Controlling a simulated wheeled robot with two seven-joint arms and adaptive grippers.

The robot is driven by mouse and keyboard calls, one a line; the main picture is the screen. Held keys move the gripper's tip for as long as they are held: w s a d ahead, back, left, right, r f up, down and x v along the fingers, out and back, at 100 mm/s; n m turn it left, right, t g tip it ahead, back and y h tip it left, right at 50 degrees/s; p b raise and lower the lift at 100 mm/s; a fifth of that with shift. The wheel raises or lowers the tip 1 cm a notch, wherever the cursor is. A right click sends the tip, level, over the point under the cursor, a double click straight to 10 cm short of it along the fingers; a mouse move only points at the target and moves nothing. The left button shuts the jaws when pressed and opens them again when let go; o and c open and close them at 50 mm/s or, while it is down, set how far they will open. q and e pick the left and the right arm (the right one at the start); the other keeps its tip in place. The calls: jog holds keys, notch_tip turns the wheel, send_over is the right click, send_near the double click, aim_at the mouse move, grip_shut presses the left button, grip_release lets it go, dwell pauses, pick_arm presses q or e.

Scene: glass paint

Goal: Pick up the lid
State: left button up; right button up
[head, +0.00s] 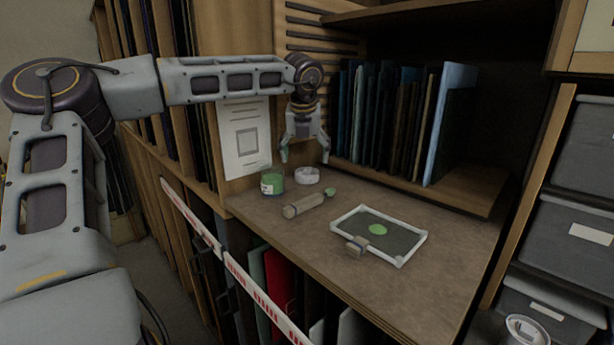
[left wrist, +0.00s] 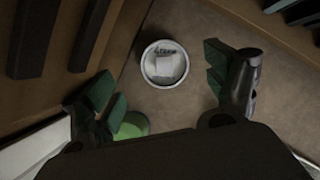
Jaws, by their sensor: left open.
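The lid (head: 307,175) is a small, round, whitish piece lying on the brown worktop near the back wall. In the left wrist view the lid (left wrist: 164,64) shows a pale rim and a label with dark writing. My left gripper (head: 305,156) is open and empty, pointing down above the lid. In the left wrist view its spread fingers (left wrist: 158,82) stand on either side of the lid, apart from it. A green jar (head: 272,184) with a white label stands just left of the lid. My right gripper is not in view.
A roller-like tool (head: 309,203) with a green end lies in front of the lid. A framed glass panel (head: 379,236) with a green spot lies further right on the worktop (head: 440,285). Upright sheets (head: 400,120) fill the shelf behind. Grey bins (head: 565,245) stand at right.

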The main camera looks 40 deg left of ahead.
aim_at(307, 170)
pick_arm(q)
jog(key=shift+f, duration=0.15)
jog(key=shift+w+f, duration=0.1)
jog(key=shift+f, duration=0.55)
jog(key=shift+p+x, duration=0.4)
jog(key=shift+x, duration=1.45)
jog(key=shift+d, duration=0.2)
jog(key=shift+c, duration=0.2)
jog(key=c, duration=0.9)
